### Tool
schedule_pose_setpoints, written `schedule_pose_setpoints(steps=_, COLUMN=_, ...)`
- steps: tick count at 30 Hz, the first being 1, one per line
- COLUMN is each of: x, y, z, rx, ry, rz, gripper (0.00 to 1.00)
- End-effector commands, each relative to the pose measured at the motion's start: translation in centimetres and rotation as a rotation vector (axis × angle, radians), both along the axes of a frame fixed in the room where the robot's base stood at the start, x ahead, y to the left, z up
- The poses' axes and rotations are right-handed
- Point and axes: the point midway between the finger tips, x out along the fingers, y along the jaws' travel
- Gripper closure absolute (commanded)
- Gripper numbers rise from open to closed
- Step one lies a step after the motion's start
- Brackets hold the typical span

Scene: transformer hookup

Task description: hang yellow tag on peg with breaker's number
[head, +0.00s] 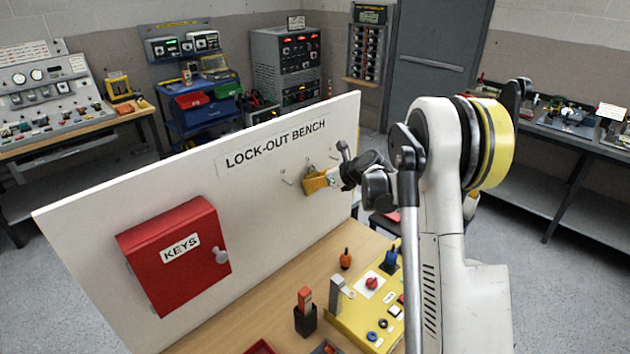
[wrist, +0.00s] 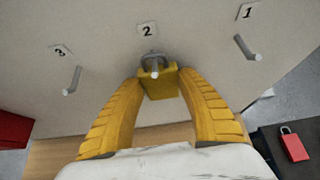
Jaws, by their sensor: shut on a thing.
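The yellow tag (wrist: 160,88) looks like a small block with a grey loop on top. My gripper (wrist: 157,82) has its yellow fingers shut on it. In the wrist view the tag is at the middle peg (wrist: 155,70), under the label 2 (wrist: 148,30). The grey loop appears to be around this peg, whose tip shows in front. Peg 3 (wrist: 72,80) is on the left and peg 1 (wrist: 246,47) on the right, both empty. In the head view my gripper (head: 318,181) is at the white board, below the lettering. No breaker number is readable.
The white lock-out board (head: 100,235) carries a red KEYS box (head: 178,255) on its left. On the bench below stand a yellow control panel (head: 365,325), an orange-topped black block (head: 305,312) and small orange and blue items. A red padlock-like item (wrist: 294,146) shows at lower right in the wrist view.

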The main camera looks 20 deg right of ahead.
Motion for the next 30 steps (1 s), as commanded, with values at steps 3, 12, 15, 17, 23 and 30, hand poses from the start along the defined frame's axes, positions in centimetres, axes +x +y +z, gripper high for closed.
schedule_pose_setpoints(steps=3, x=0.0, y=0.0, z=0.0, rx=0.0, ry=0.0, rz=0.0, gripper=0.49)
schedule_pose_setpoints(steps=12, x=0.0, y=0.0, z=0.0, rx=0.0, ry=0.0, rz=0.0, gripper=0.31)
schedule_pose_setpoints(steps=15, x=-0.2, y=-0.1, z=0.1, rx=0.0, ry=0.0, rz=0.0, gripper=0.31)
schedule_pose_setpoints(steps=17, x=-0.5, y=-0.3, z=0.4, rx=-0.001, ry=0.0, rz=-0.001, gripper=0.31)
schedule_pose_setpoints(steps=23, x=-3.5, y=-1.5, z=2.4, rx=-0.001, ry=0.001, rz=-0.002, gripper=0.31)
schedule_pose_setpoints(steps=30, x=-7.5, y=-3.1, z=5.2, rx=0.0, ry=0.0, rz=-0.002, gripper=0.31)
